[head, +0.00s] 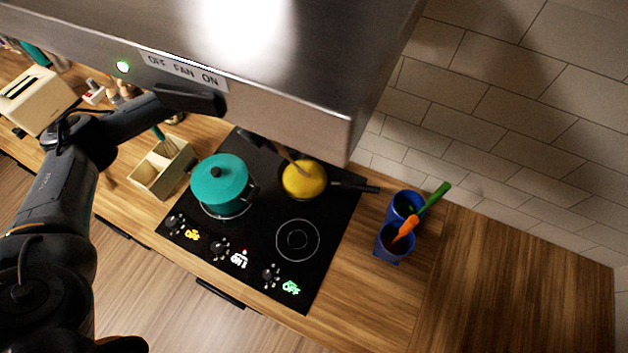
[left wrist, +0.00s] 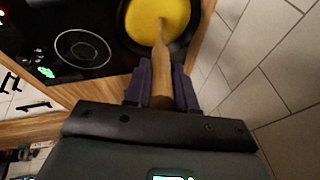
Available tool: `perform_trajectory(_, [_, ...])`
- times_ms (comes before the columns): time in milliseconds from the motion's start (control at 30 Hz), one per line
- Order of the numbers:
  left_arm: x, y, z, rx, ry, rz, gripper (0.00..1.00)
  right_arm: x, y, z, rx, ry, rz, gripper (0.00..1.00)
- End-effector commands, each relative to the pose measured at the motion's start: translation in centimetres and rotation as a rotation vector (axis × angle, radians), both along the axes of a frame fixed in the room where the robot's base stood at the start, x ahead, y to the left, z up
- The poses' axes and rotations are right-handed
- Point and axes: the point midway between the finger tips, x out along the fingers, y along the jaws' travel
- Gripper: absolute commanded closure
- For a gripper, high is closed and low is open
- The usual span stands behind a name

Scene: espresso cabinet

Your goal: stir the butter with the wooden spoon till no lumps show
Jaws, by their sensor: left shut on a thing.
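The butter is a yellow mass (head: 304,181) filling a dark pan on the back right of the hob; it also shows in the left wrist view (left wrist: 152,18). Its surface looks even yellow there, and I make out no lumps at this size. The wooden spoon (head: 286,156) slants down with its tip in the butter. My left gripper (left wrist: 162,88) is shut on the spoon's handle (left wrist: 163,68), with a purple-grey finger on each side. In the head view the steel hood hides most of that gripper. My right gripper is in neither view.
A teal lidded pot (head: 219,182) stands left of the pan. The front right burner (head: 297,240) is empty. Blue cups (head: 391,243) with colored utensils stand right of the hob. A wooden box (head: 160,170) is on the left. The steel hood (head: 300,105) overhangs the back.

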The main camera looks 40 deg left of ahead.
Motion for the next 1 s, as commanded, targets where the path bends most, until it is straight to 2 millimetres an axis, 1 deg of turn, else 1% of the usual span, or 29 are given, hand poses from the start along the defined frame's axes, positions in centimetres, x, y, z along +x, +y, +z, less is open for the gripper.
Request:
perform_trajectory(267, [0.0,0.0,0.1,0.0,-0.001,0.0,1.0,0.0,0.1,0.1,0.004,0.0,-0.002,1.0])
perform_trajectory(367, [0.0,0.0,0.4,0.0,-0.001,0.0,1.0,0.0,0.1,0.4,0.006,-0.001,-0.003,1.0])
perform_trajectory(567, [0.0,0.0,2.0,0.0,0.0,0.0,1.0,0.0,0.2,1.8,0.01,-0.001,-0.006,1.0])
perform_trajectory(800, [0.0,0.0,4.3,-0.001,-0.001,0.0,1.0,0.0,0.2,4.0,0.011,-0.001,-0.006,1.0])
perform_trajectory(900, [0.0,0.0,4.9,-0.001,-0.001,0.0,1.0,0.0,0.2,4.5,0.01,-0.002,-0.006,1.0])
perform_trajectory(1000, [0.0,0.0,5.1,-0.001,-0.001,0.0,1.0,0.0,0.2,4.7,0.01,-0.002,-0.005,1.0])
